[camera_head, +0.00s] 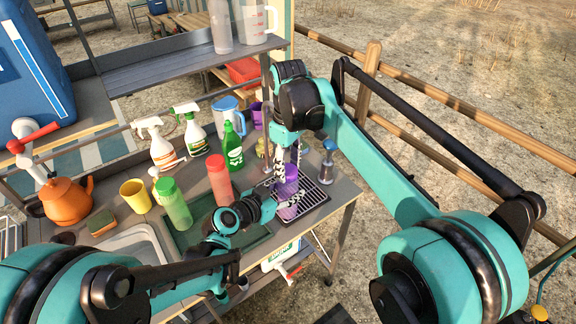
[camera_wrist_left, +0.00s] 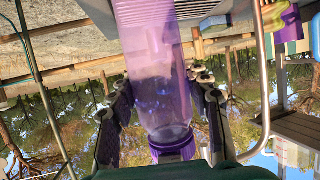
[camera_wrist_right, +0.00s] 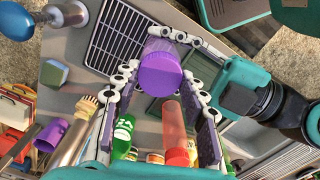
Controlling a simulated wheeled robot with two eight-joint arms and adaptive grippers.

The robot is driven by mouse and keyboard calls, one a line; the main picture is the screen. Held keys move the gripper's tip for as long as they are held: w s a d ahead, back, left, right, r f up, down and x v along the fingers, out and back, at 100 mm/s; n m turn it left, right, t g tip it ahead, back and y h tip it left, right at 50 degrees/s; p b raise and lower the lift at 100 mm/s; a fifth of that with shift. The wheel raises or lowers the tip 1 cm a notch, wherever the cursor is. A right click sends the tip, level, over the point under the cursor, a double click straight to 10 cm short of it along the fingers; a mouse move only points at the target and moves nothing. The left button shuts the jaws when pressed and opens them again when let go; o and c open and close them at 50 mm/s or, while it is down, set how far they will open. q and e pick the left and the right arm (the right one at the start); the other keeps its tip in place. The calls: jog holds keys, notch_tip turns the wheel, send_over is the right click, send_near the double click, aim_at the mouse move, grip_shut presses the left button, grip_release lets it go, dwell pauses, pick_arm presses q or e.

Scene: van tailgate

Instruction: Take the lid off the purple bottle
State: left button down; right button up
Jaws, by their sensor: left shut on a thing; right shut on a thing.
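The purple bottle (camera_head: 288,211) stands upright over the dark drying rack, its translucent body large in the left wrist view (camera_wrist_left: 158,70). Its solid purple lid (camera_head: 291,171) is on top, and I see no clear gap between lid and body. My left gripper (camera_head: 290,202) comes from the left, shut around the body. My right gripper (camera_head: 290,163) reaches from above, shut on the lid, which sits between its fingers in the right wrist view (camera_wrist_right: 160,70). The fingers partly hide the bottle.
A red bottle (camera_head: 219,180), a light green bottle (camera_head: 173,204) and a dark green bottle (camera_head: 232,147) stand left of the rack (camera_head: 316,192). A blue-topped dispenser (camera_head: 327,162) stands close on the right. A sink (camera_head: 133,243) and orange kettle (camera_head: 66,201) are at left.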

aim_at(288, 170)
jog(key=n, duration=0.7)
jog(key=shift+n, duration=0.3)
jog(key=n, duration=0.5)
jog(key=shift+r, duration=0.25)
jog(key=shift+r, duration=0.9)
jog(key=shift+r, duration=2)
pick_arm(q)
jog(key=c, duration=0.6)
grip_release()
jog(key=shift+c, duration=0.2)
